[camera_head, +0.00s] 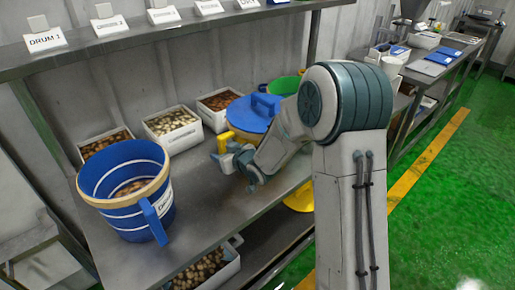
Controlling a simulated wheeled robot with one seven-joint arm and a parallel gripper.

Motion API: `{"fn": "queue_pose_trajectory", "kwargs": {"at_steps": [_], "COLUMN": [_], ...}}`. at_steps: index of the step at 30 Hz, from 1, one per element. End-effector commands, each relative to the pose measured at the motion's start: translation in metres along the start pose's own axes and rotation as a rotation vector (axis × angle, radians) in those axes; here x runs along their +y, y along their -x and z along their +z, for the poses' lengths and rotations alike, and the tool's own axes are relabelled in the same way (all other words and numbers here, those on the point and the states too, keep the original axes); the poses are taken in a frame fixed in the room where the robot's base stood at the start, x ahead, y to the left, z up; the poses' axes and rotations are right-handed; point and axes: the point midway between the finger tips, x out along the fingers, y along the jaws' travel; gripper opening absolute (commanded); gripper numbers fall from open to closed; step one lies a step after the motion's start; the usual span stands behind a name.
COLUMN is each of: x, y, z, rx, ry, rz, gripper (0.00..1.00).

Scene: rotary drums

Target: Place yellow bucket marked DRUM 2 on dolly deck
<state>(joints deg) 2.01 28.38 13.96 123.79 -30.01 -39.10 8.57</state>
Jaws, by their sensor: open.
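A blue round lid-like piece with a blue handle (250,112) is on the shelf behind my gripper, and a yellow part (225,141) shows at its front left. My arm and gripper hide most of what is below it, so I cannot tell if this is the yellow bucket, and no DRUM 2 mark is readable. Another yellow piece (300,198) shows low beside my arm, beyond the shelf's front edge, mostly hidden. My gripper (238,168) is open, just in front of the yellow part; I cannot tell if they touch. I cannot make out a dolly deck.
A blue bucket (123,207) with a tan rim and white bands stands at the left front of the metal shelf (195,215). White bins (173,130) of parts line the back. A lower shelf holds another bin (208,270). Green floor (455,210) is clear at right.

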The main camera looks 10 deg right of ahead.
Motion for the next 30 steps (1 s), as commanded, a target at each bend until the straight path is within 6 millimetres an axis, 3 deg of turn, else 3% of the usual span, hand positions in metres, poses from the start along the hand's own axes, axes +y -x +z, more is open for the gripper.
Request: {"fn": "queue_pose_trajectory", "kwargs": {"at_steps": [9, 14, 15, 30], "x": [0.0, 0.0001, 0.0, -0.0001], "y": [-0.0056, -0.0054, -0.0054, -0.0052], "z": [0.0003, 0.0004, 0.0004, 0.0004], "rx": [-0.001, -0.001, -0.001, -0.001], "ry": [0.0, 0.0, 0.0, 0.0], "rz": [0.0, 0.0, 0.0, 0.0], "gripper": [0.45, 0.04, 0.0, 0.0]}}
